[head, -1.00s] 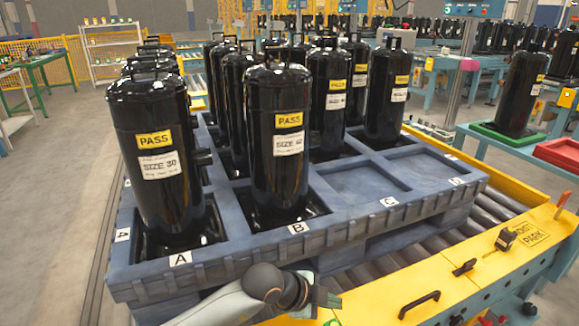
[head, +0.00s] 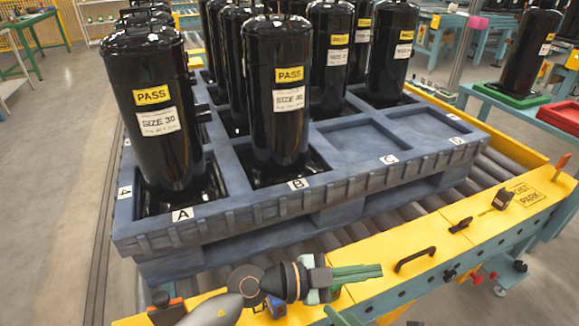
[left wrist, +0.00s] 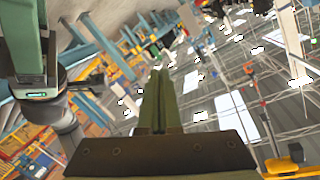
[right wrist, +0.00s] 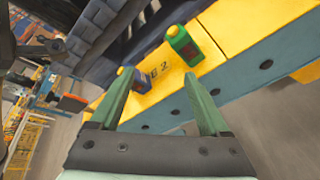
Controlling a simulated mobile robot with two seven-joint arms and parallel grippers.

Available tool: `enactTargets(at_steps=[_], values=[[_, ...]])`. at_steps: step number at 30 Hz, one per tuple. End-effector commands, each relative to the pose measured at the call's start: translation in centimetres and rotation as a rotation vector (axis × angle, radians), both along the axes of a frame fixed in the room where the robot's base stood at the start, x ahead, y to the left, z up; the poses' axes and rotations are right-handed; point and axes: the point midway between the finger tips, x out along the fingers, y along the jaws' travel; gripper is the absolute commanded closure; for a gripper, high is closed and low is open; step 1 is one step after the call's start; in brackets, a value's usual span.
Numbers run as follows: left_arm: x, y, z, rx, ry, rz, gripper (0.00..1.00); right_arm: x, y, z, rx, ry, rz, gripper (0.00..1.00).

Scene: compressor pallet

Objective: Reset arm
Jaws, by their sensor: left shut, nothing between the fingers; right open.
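My left gripper (head: 368,272) extends over the yellow conveyor edge at the front in the head view, pointing right. Its green fingers are together and empty, and they also show together in the left wrist view (left wrist: 158,80). My right gripper (right wrist: 157,82) has its fingers apart and nothing between them in the right wrist view. That view shows it above the floor beside the yellow frame. Black compressors with yellow PASS labels, such as the SIZE 30 one (head: 155,110) at A and another (head: 280,100) at B, stand upright in the blue pallet (head: 350,192).
A green bottle (right wrist: 184,46) and a dark blue bottle (right wrist: 141,84) stand on the yellow frame (right wrist: 235,25). A black handle (head: 415,259) sticks up from the front rail. Front pallet cell C (head: 360,145) is empty. Green (head: 505,132) and red (head: 562,117) trays are at right.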

Motion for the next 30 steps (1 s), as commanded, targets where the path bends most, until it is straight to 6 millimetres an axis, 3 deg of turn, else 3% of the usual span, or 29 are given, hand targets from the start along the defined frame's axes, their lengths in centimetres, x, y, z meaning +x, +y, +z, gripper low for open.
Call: enactTargets(at_steps=[3, 8, 13, 18, 26, 27, 30], values=[[-0.5, 2.4, 3.1, -0.259, 0.014, 0.129, 1.0, -0.7, 1.0, 1.0, 0.317, 0.153, -0.138, 0.2], [0.9, 8.7, 4.3, -0.472, 0.051, 0.418, 1.0, -1.3, 1.3, 2.1, 0.733, 0.349, -0.326, 0.2], [1.5, 16.9, 1.2, -0.512, 0.152, 0.77, 1.0, -1.9, 0.6, 3.1, 1.174, 0.537, -0.525, 0.2], [-0.4, 23.5, -4.0, -0.406, 0.295, 1.029, 1.0, -2.6, -0.8, 3.7, 1.565, 0.678, -0.7, 0.2], [-6.4, 28.9, -10.4, -0.171, 0.519, 1.187, 1.0, -3.7, -3.4, 4.1, 2.042, 0.803, -0.898, 0.2], [-6.1, 28.7, -8.8, -0.169, 0.523, 1.189, 1.0, -3.9, -3.4, 5.4, 2.019, 0.811, -0.914, 0.2], [-6.6, 28.9, -8.1, -0.146, 0.559, 1.203, 1.0, -4.4, -3.5, 6.0, 2.001, 0.827, -0.966, 0.2]])
